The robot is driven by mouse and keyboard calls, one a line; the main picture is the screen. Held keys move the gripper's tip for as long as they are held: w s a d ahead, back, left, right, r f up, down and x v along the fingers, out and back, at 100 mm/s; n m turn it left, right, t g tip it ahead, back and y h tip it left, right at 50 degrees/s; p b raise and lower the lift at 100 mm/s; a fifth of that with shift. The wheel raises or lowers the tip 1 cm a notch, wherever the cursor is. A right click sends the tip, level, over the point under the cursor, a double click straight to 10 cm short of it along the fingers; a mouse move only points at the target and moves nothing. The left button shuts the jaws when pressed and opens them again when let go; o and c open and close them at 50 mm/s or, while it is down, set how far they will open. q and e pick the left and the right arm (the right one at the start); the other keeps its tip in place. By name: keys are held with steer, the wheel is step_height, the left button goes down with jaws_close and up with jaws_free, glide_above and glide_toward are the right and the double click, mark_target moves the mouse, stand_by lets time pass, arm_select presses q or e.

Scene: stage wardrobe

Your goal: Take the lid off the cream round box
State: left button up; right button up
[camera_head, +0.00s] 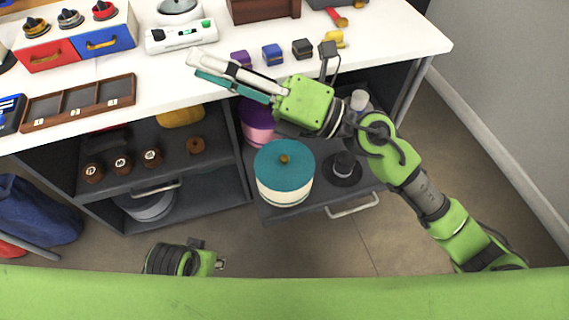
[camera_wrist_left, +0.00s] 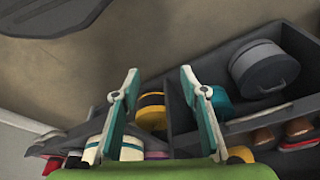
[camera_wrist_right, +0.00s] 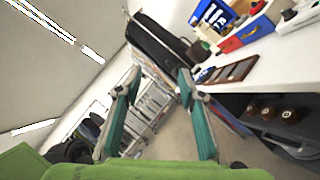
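The cream round box (camera_head: 284,193) stands upright on the pulled-out lower drawer in the head view. Its teal lid (camera_head: 268,165) sits on top with a small brown knob (camera_head: 284,158) at the centre. My right gripper (camera_head: 193,68) is above the white table's front edge, pointing left, away from the lid. In the right wrist view its fingers (camera_wrist_right: 158,88) are apart and empty. My left gripper (camera_head: 221,264) is low at the front, left of the box. In the left wrist view its fingers (camera_wrist_left: 158,80) are apart with nothing between them.
The drawer has a metal handle (camera_head: 352,206). The white tabletop (camera_head: 215,75) holds colored blocks and trays. Floor is clear at the front.

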step_height(320, 180, down, 5)
steer(key=s+a+n+g+h, duration=0.2)
steer(key=n+g, duration=0.2)
arm_select(q)
step_height(320, 180, down, 6)
steer(key=r, duration=0.1)
arm_select(e)
steer(key=n+h, duration=0.5)
steer(key=h, duration=1)
glide_toward(285, 157)
steer(key=shift+s+a+f+t+b, duration=0.15)
steer(key=shift+a+f+t+b, duration=0.1)
steer(key=shift+f, duration=0.3)
steer(key=shift+s+a+f+t+b, duration=0.15)
steer(key=shift+f+b, duration=0.1)
steer(key=shift+f, duration=0.3)
steer(key=shift+b+x, duration=0.45)
steer(key=shift+x, duration=2.75)
arm_select(q)
step_height(285, 157, up, 6)
steer(key=shift+r, duration=0.15)
arm_select(e)
jaws_close()
